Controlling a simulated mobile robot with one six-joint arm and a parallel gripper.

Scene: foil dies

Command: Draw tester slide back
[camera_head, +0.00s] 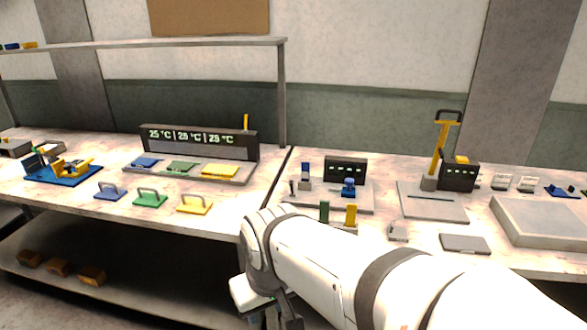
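What looks like the tester is a grey base plate (362,204) with a dark display box (345,169) at its back, on the right bench. A small blue block (348,187), perhaps its slide, stands in front of the display. A second blue-topped post (305,173) stands at the plate's left. My white arm reaches in from the lower right and bends down at the bench's front edge. Its end, with dark parts of my gripper (281,318), hangs low at the bottom edge of the picture, apart from the tester. The fingers are not clear.
A green block (324,211) and a yellow block (351,214) stand in front of the tester. A yellow-levered press (437,150) stands to its right. Three handled plates, blue (109,191), green (150,198) and yellow (195,205), lie on the left bench.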

